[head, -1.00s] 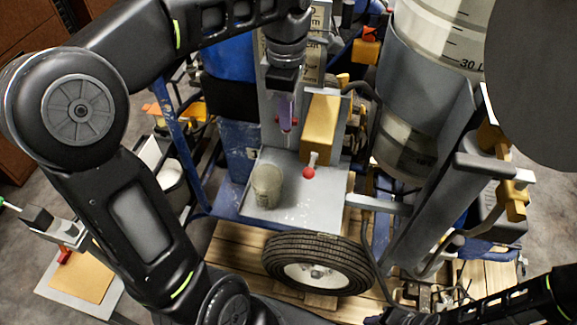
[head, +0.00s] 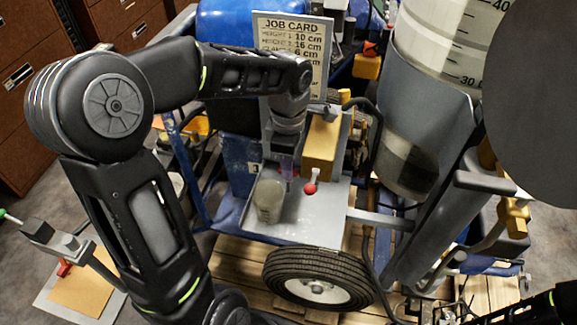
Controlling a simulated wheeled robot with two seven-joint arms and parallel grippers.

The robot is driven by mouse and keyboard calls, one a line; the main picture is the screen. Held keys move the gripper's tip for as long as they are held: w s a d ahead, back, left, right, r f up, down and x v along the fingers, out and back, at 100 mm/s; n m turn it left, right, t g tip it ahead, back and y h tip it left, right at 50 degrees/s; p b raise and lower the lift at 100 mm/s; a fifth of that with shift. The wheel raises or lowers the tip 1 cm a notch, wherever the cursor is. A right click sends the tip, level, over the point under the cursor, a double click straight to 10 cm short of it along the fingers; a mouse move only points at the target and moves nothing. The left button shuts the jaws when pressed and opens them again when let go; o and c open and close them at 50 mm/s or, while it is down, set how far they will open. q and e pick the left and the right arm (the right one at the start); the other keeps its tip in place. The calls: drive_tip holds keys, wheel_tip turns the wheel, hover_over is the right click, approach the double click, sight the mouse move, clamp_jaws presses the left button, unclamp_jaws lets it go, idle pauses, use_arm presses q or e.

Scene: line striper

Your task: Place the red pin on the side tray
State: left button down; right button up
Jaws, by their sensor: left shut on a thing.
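My left gripper (head: 284,168) points down over the back left part of a grey metal tray (head: 310,228) on the striper, behind a cloudy cup (head: 269,198). It is shut on a small red piece (head: 283,173), which looks like the red pin. Only bits of red show around the fingers, and the cup partly hides them. I cannot tell whether the red piece touches the tray. A separate red ball knob (head: 310,188) on a pale lever sits to the right, below a yellow-brown block. My right gripper is not in view; part of my right arm shows at lower right.
The yellow-brown block (head: 321,145) stands close to the right of my left gripper. A job card (head: 291,48) stands behind. A black tyre (head: 318,278) is below the tray. A large graduated tank (head: 440,50) is at right. The tray's front right is bare.

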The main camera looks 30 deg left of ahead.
use_arm(q)
drive_tip(key=shift+f, duration=0.45)
drive_tip(key=shift+f, duration=0.15)
drive_tip(key=c, duration=1.4)
unclamp_jaws()
wheel_tip(320, 180, up, 12)
